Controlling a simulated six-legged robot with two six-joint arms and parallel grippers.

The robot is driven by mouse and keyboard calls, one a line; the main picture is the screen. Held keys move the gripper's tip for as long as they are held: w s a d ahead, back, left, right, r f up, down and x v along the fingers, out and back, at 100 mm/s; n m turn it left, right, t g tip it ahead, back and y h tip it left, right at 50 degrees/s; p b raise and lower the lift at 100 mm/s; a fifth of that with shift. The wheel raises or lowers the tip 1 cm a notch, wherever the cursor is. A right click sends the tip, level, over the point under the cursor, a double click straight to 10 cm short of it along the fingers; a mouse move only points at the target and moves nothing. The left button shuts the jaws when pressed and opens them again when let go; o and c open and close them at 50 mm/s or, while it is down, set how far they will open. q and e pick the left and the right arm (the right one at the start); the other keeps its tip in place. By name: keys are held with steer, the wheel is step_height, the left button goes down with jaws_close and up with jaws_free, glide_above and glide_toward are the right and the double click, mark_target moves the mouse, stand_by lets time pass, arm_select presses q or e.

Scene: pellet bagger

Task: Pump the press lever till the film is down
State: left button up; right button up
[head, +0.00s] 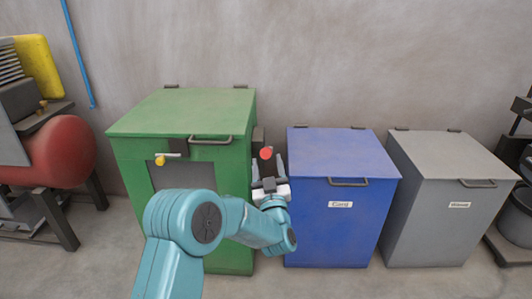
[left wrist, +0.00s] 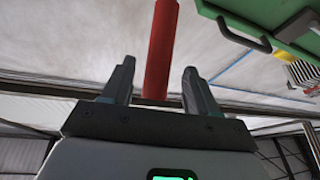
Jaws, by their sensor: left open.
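The press lever shows as a red grip (head: 266,153) at the right side of the green press box (head: 180,113). In the left wrist view the red lever (left wrist: 161,45) stands upright between the finger lines. My left gripper (head: 268,168) is open at the lever, its fingers on either side of the red grip in the picture. In the left wrist view the open fingers (left wrist: 159,78) flank the lever with gaps on both sides; I cannot tell how deep it sits between them. The film is not visible. My right gripper is not in view.
The green box has a front handle (head: 210,140) and a yellow-knobbed latch (head: 160,160). A blue bin (head: 340,215) stands close on the right, then a grey bin (head: 440,225). A red tank machine (head: 60,150) stands at left. My left arm covers part of the green front.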

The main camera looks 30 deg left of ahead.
arm_select(q)
steer(key=x, duration=0.5)
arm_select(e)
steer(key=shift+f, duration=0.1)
